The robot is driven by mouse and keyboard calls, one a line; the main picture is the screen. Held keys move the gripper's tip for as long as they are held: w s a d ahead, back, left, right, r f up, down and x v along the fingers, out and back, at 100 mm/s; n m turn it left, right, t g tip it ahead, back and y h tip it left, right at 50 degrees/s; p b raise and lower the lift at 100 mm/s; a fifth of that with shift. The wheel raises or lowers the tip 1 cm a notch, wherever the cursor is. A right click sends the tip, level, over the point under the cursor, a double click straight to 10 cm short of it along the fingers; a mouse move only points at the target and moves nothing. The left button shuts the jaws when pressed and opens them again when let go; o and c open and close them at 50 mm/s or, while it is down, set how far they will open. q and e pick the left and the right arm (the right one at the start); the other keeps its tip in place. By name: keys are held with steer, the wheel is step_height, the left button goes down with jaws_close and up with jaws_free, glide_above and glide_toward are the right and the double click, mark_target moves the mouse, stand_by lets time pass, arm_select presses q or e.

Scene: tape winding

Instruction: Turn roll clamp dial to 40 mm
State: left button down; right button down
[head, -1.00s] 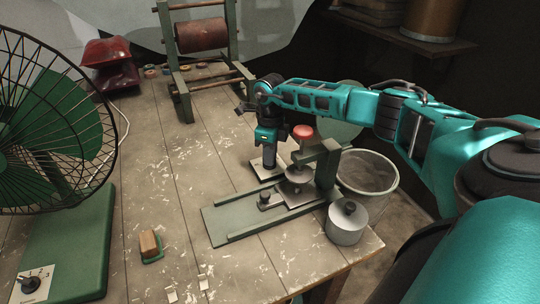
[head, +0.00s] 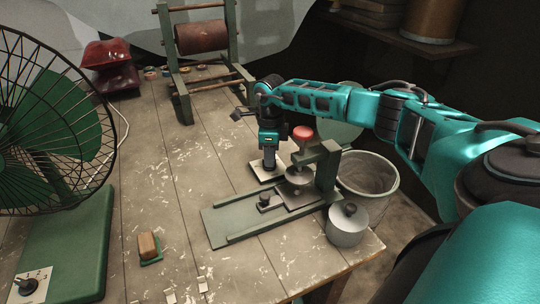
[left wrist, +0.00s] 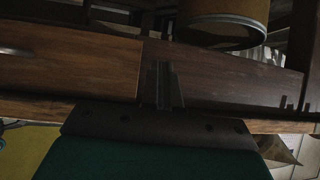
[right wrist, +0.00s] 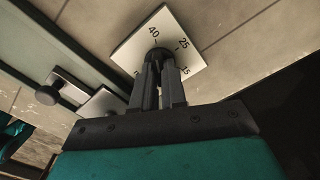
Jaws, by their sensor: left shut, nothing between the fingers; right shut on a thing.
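The roll clamp dial is a dark knob (right wrist: 157,53) on a white square plate (right wrist: 190,30) in the right wrist view. The plate shows 40, 25 and 15 around the knob, plus a partly hidden mark at its left. My right gripper (right wrist: 160,82) is shut on the knob, and its fingers cover much of it. I cannot tell which number the knob points to. In the head view the plate (head: 258,166) lies beside the green clamp fixture (head: 225,221), with my right gripper (head: 269,163) upright over it. My left gripper (left wrist: 162,85) is shut and empty, near a wooden shelf.
The fixture's post and red knob (head: 302,132) stand just right of my right gripper. A grey cylinder (head: 347,226) and a wire bin (head: 367,175) are further right. A caged fan (head: 45,130) fills the left.

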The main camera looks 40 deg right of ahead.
steer(key=c, duration=1.2)
jaws_free()
step_height(320, 180, up, 13)
steer(key=shift+r+p, duration=0.1)
steer(key=shift+p, duration=0.35)
